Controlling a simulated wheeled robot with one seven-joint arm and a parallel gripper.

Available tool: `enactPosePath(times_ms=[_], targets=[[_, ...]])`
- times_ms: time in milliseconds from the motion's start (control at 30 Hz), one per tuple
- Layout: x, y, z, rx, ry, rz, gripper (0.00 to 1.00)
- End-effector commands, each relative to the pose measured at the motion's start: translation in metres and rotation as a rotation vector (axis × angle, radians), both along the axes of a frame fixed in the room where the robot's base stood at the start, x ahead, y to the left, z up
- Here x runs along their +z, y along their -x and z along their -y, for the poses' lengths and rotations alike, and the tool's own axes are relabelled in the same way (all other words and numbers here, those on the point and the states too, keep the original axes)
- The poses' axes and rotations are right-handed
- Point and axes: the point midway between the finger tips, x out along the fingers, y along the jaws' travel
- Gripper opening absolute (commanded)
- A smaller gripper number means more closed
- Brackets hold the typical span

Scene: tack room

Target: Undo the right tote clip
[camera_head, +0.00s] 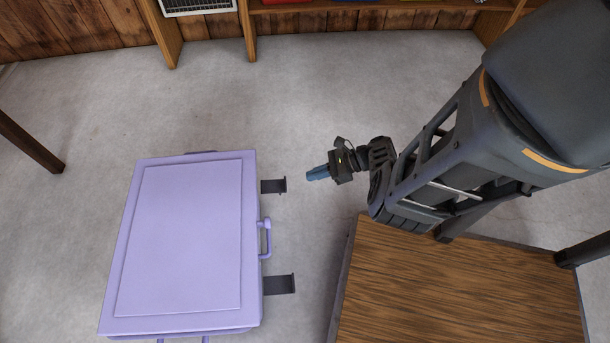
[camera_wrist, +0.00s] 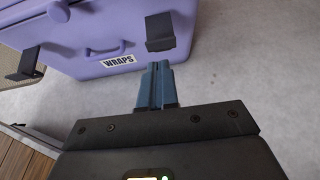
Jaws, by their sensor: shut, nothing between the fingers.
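A closed lavender tote (camera_head: 190,240) stands on the floor, with a "WRAPS" label (camera_wrist: 118,61) on its front in the wrist view. The right clip (camera_wrist: 158,25) is a dark plate with a bent lip, near the upper middle of the wrist view; the head view shows it as the upper clip (camera_head: 272,186). It sticks outward from the tote's front. The left clip (camera_wrist: 22,62) also sticks out, and is the lower one (camera_head: 278,285) in the head view. My gripper (camera_head: 316,173) has its blue fingers (camera_wrist: 158,72) together and empty, pointing at the right clip, a short gap away.
A handle (camera_head: 265,238) sits between the clips on the tote's front. A wooden-topped table (camera_head: 460,300) stands at the lower right, beneath my arm. Wooden shelving (camera_head: 350,20) lines the back wall. Grey floor (camera_head: 320,110) is clear around the tote.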

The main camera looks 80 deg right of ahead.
Motion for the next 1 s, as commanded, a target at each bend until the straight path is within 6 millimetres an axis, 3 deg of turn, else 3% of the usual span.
enactPosePath(times_ms=[200,333,1000], targets=[[0.018,0.03,0.011,-0.003,0.0,0.0,0.0],[0.023,0.041,0.015,-0.001,0.002,0.0,0.0],[0.025,0.045,0.016,0.0,0.0,0.0,0.0]])
